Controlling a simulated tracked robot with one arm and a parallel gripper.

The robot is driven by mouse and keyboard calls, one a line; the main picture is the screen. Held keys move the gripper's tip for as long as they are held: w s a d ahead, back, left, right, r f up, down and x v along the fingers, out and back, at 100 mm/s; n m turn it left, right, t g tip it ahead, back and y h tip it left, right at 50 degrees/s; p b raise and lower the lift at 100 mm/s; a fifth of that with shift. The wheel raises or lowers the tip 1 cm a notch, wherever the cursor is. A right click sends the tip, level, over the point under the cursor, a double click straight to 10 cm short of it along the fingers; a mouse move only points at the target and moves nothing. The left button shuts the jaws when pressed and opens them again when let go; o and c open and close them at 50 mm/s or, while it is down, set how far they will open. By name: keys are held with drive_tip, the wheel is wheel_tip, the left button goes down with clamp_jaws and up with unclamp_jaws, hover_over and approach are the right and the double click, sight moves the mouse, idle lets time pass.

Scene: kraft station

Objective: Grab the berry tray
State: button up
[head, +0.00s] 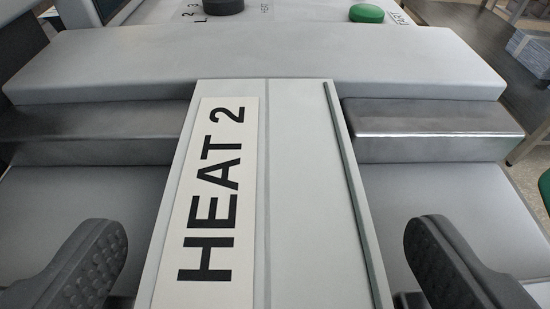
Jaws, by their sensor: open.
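No berry tray shows in the head view. My gripper (258,262) is open, with its two dark ribbed fingers at the lower left and lower right. Nothing is held between the fingers. Between them in the picture lies a pale grey panel with a white label (213,190) reading "HEAT 2". I cannot tell whether the fingers touch anything.
A grey machine (250,62) fills most of the view. A dark knob (224,6) and a green button (367,13) sit at its top. Metal ledges (430,118) flank the panel. A blue-grey stack (530,50) is at the far right.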

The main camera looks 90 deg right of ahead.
drive_tip(key=shift+d+f, duration=0.25)
drive_tip(key=shift+d, duration=0.3)
drive_tip(key=c, duration=1.2)
drive_tip(key=shift+r, duration=0.1)
drive_tip(key=shift+c, duration=0.2)
